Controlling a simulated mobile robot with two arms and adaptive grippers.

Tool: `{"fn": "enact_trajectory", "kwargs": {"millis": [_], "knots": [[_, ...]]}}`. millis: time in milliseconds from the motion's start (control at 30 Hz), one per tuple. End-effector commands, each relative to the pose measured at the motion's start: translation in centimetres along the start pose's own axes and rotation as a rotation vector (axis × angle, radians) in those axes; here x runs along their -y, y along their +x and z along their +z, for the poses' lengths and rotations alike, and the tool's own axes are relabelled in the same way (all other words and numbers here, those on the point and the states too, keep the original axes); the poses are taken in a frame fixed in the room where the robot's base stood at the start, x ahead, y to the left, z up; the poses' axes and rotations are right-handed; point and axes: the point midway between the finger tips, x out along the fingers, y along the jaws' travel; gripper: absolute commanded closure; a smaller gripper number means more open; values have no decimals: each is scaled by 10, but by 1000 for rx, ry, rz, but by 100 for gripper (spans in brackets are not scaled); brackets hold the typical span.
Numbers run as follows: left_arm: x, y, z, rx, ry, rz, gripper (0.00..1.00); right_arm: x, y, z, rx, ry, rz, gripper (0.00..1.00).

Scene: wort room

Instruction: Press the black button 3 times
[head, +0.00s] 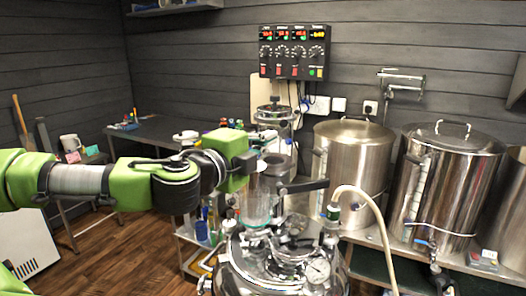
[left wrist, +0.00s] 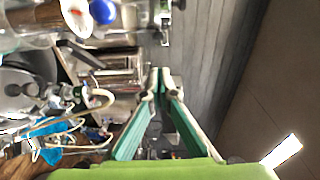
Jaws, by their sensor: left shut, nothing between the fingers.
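My left arm reaches in from the left in the head view. Its gripper (head: 248,161) is at the middle of the picture, in front of the steel kettles and below the wall control panel. The left wrist view shows the gripper's two green and grey fingers (left wrist: 160,76) meeting at the tips, with nothing between them. The control panel (head: 294,53) hangs on the dark wall, apart from the gripper, with red digital displays, round knobs and several small coloured buttons. I cannot make out which part is the black button. My right gripper is not in view.
Two large steel kettles, a middle one (head: 352,165) and a right one (head: 440,180), stand on the bench. A steel vessel (head: 280,272) with a gauge and a pale hose (head: 372,205) is in front. A dark table (head: 158,133) stands at the back left.

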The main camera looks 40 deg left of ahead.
Motion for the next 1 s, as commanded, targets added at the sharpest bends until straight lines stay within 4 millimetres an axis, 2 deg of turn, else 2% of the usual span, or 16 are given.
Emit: {"fn": "enact_trajectory", "kwargs": {"millis": [233,700,1000], "knots": [[0,-15,0,1,0,0,100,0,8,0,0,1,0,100],[0,-16,0,1,-1,1,100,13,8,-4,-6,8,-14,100],[0,-16,0,1,-1,1,100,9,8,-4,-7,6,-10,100]]}}
